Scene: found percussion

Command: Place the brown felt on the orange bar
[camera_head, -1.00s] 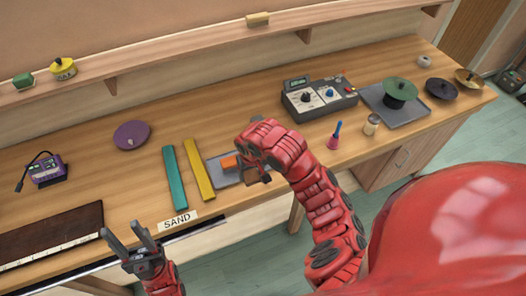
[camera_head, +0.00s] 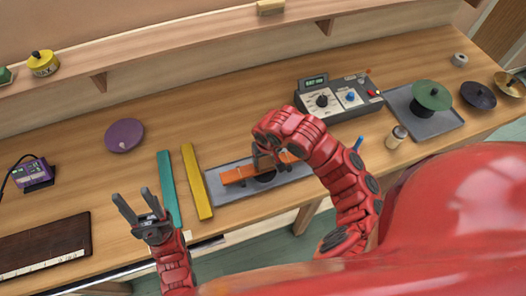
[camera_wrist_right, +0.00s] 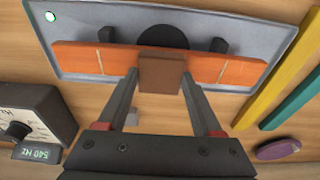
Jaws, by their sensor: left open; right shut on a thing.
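The orange bar (camera_head: 236,175) lies across supports on a grey tray (camera_head: 219,194) on the bench. It also shows in the right wrist view (camera_wrist_right: 82,57). My right gripper (camera_head: 264,158) is above the middle of the bar, shut on the brown felt (camera_wrist_right: 162,74). In the right wrist view the felt, a small brown block, sits between the fingertips and overlaps the near edge of the bar's middle. I cannot tell whether it touches the bar. My left gripper (camera_head: 133,197) is open and empty at the bench's front, left of the teal strip.
Yellow (camera_head: 197,182) and teal (camera_head: 169,188) strips lie left of the tray. A meter box (camera_head: 338,98) stands behind right, with a small jar (camera_head: 396,138) nearer the front. A purple disc (camera_head: 124,135) lies at left, with clear bench around it.

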